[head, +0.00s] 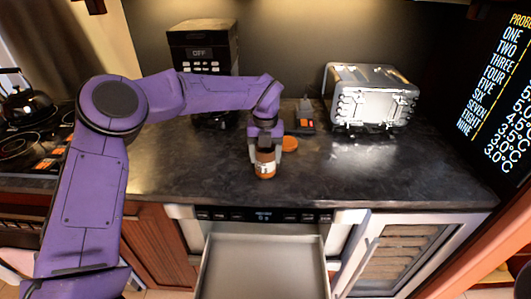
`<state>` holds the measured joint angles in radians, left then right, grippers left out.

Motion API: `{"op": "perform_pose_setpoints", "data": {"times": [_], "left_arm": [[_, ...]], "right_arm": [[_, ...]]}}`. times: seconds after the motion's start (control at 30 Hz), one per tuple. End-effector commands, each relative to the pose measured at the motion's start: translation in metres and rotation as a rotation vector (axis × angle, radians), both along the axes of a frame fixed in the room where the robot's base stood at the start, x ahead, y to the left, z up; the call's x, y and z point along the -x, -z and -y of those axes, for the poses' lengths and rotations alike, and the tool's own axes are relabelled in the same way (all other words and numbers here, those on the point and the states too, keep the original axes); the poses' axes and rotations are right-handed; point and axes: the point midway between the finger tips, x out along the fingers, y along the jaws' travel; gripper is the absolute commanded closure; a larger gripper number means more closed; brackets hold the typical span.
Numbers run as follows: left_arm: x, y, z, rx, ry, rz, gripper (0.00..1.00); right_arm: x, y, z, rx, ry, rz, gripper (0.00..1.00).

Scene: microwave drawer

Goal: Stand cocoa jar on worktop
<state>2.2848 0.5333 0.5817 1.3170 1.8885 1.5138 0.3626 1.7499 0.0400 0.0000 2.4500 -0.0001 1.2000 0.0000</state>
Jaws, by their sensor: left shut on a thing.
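The cocoa jar (265,168) is a small brown jar with a pale label, upright at the middle of the dark worktop (190,165). My left gripper (265,150) reaches down from above and is shut on the jar, its fingers at either side of the jar's upper part. The jar's top is mostly hidden by the gripper. Its base looks on or very close to the worktop, and I cannot tell which. My right gripper is not in view.
An orange disc (289,143) and a dark device (304,121) lie just behind the jar. A toaster (371,97) stands at the right, a coffee machine (203,45) behind my arm. An open drawer (264,268) juts out below the front edge. The worktop right of the jar is clear.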

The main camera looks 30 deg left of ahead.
Motion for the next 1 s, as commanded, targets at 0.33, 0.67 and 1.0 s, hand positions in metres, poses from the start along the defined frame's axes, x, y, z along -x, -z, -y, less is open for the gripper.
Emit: {"op": "perform_pose_setpoints", "data": {"times": [0.33, 0.67, 1.0], "left_arm": [[0.0, 0.003, 0.0, 0.0, 0.0, 0.0, 0.09], [0.0, -0.007, 0.0, 0.0, 0.0, 0.002, 0.09], [0.0, -0.09, 0.001, -0.001, -0.001, 0.004, 0.09]], "right_arm": [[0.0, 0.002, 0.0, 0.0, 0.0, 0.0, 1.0], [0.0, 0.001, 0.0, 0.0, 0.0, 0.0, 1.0], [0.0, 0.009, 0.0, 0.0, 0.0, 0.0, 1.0]]}}
